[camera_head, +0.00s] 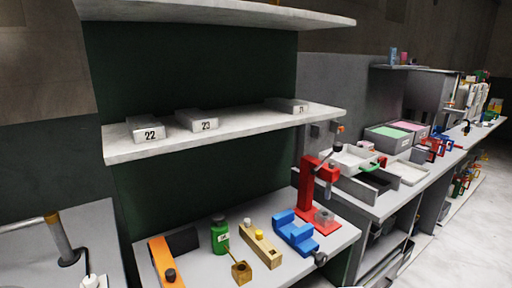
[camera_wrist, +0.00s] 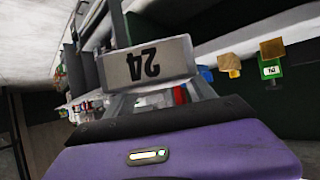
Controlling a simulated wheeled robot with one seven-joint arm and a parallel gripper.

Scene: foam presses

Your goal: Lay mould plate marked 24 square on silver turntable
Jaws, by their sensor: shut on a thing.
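The mould plate marked 24 (camera_wrist: 122,66) is a pale grey block at the upper middle of the wrist view, its number upside down there. My gripper (camera_wrist: 160,95) is shut on it. The fingers are mostly hidden behind the plate and my purple wrist housing. Neither my gripper nor this plate shows in the head view. I cannot make out the silver turntable in either view.
Plates marked 22 (camera_head: 146,133) and 23 (camera_head: 204,125) and a third plate (camera_head: 287,105) lie on the shelf (camera_head: 245,128). Below, a bench (camera_head: 205,270) holds a green bottle (camera_head: 220,238), a blue vise (camera_head: 296,231) and a red press (camera_head: 318,190). Clear shelf lies between 23 and the third plate.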

